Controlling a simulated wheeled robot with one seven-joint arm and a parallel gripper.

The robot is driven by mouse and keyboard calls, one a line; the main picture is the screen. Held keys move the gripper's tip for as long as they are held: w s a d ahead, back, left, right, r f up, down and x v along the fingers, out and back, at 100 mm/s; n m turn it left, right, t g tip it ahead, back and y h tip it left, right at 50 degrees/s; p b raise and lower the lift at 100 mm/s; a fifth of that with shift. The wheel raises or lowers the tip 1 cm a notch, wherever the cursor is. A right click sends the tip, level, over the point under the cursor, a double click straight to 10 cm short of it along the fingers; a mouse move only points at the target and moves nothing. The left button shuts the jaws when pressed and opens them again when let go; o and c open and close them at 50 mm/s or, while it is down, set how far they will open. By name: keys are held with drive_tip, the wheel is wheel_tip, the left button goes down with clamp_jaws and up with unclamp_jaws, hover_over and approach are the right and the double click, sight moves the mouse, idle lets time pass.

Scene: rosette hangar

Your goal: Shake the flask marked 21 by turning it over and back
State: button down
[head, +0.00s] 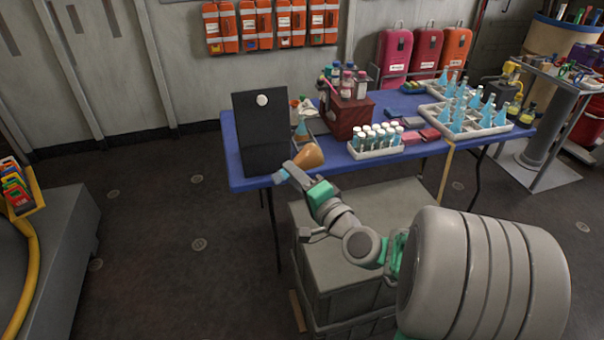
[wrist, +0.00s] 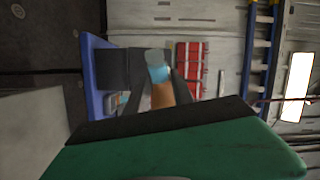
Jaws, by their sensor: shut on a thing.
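My gripper (head: 291,172) is shut on a flask (head: 309,156) in front of the table's left front edge. The flask has a rounded amber part and a blue part. In the wrist view the flask (wrist: 160,95) sits between the dark fingers, amber nearer the palm and blue with a pale end farther out. No number on it is legible.
A blue table (head: 240,180) carries a dark upright board (head: 262,130) close behind the flask. A white rack of vials (head: 376,142), a dark red box (head: 340,122) and trays with several blue flasks (head: 468,115) stand further right. Grey crates (head: 350,240) stand below my arm.

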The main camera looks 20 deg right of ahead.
drive_tip(key=m+p, duration=0.7)
drive_tip(key=m, duration=0.5)
drive_tip(key=shift+r, duration=0.1)
